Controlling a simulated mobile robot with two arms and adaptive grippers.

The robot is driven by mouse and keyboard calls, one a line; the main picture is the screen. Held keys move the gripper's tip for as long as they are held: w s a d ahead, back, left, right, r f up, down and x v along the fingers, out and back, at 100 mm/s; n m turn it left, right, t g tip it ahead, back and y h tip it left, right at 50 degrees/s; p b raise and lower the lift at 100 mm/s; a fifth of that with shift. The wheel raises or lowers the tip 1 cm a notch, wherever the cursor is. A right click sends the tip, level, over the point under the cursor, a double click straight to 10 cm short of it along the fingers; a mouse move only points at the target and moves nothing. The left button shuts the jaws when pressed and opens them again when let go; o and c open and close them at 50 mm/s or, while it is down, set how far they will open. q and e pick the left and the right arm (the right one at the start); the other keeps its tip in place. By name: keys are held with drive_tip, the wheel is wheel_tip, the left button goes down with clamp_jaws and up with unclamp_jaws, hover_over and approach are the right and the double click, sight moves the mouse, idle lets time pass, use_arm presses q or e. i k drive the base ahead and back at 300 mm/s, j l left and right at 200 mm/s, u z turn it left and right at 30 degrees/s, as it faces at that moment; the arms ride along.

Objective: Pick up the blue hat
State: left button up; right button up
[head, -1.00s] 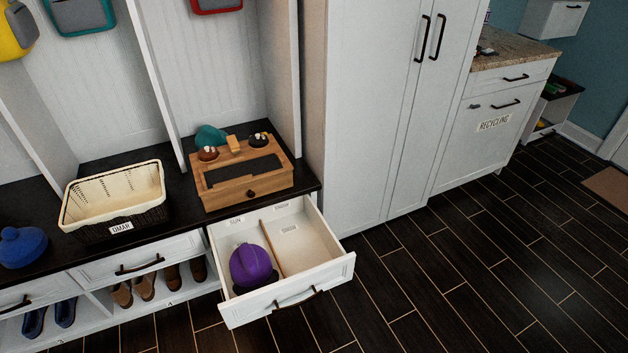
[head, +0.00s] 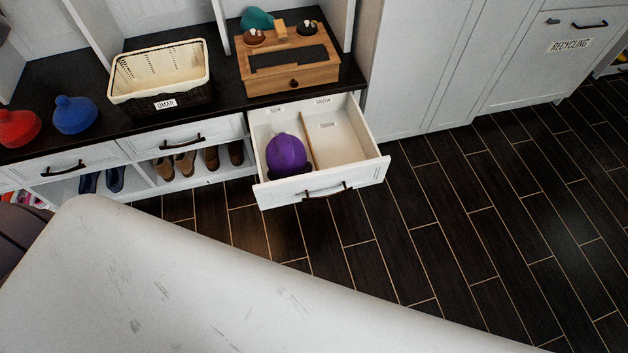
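The blue hat (head: 75,115), a rounded knit shape with a small knob on top, sits on the black bench top at the left of the head view. A similar red hat (head: 18,127) sits just left of it, apart or nearly touching. A large pale, scuffed surface, likely a link of my own arm, fills the lower left and middle of the view. Neither gripper shows, so I cannot see what they hold.
A wicker basket (head: 160,82) labelled OMAR stands right of the blue hat. A wooden box (head: 288,75) is farther right. An open drawer (head: 350,170) holding a purple hat (head: 286,154) juts out over the dark floor (head: 470,220). Shoes fill cubbies below.

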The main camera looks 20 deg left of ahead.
sight(73, 115)
drive_tip(key=u, duration=2.15)
drive_tip(key=i+j+z, duration=0.5)
drive_tip(key=i+j, duration=0.2)
drive_tip(key=i, duration=0.25)
drive_tip(key=i+j+z, duration=0.45)
drive_tip(key=i+j, duration=0.35)
drive_tip(key=j, duration=0.2)
